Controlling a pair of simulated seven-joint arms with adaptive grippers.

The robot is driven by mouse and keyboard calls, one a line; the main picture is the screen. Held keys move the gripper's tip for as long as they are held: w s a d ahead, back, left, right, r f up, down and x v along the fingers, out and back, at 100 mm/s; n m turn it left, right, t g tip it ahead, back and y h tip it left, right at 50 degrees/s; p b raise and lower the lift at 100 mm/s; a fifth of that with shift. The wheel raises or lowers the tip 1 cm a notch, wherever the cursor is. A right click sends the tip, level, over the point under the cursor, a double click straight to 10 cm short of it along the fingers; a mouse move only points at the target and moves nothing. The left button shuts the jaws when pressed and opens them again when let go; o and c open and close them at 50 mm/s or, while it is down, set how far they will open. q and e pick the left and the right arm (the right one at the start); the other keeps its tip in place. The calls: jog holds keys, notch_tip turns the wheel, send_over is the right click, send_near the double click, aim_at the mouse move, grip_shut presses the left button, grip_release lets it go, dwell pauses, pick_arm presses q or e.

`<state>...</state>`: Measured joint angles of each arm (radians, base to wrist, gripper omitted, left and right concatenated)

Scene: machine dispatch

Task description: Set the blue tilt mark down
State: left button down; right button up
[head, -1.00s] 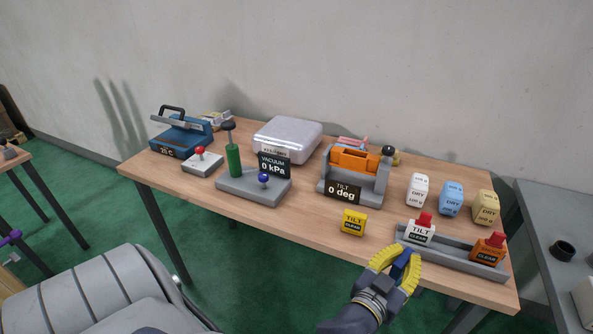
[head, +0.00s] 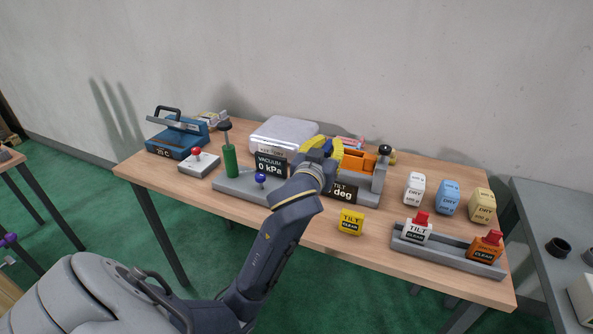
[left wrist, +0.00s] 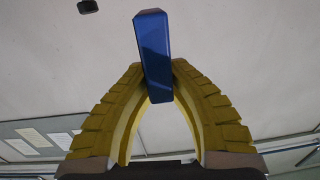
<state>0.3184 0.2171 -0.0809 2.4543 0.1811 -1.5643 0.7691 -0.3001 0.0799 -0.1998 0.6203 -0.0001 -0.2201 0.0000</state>
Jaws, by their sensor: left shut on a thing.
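My left gripper (head: 324,146), with yellow fingers, is shut on the blue tilt mark (left wrist: 155,55). In the left wrist view the mark is a plain blue bar pinched between the fingertips, sticking out beyond them. In the head view the gripper is over the table's back middle, in front of the silver case and beside the orange tilt device (head: 359,163). I cannot tell its exact height there. My wrist hides part of the device's TILT display (head: 345,193). My right gripper is not in view.
A yellow TILT block (head: 350,221) lies at the front of the wooden table (head: 300,228). The vacuum device (head: 232,183), silver case (head: 284,135) and blue press (head: 178,137) are left.

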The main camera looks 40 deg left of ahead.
pick_arm(q)
jog(key=shift+y, duration=0.3)
jog(key=a+f, duration=0.1)
jog(key=f, duration=0.5)
jog(key=a+f, duration=0.1)
jog(key=f, duration=0.5)
jog(key=a+f, duration=0.1)
jog(key=f, duration=0.5)
jog(key=shift+f, duration=0.35)
jog(key=shift+f, duration=0.1)
jog(key=c, duration=1.4)
grip_release()
jog(key=v, duration=1.2)
jog(key=shift+d+r, duration=0.1)
jog(key=shift+r, duration=0.2)
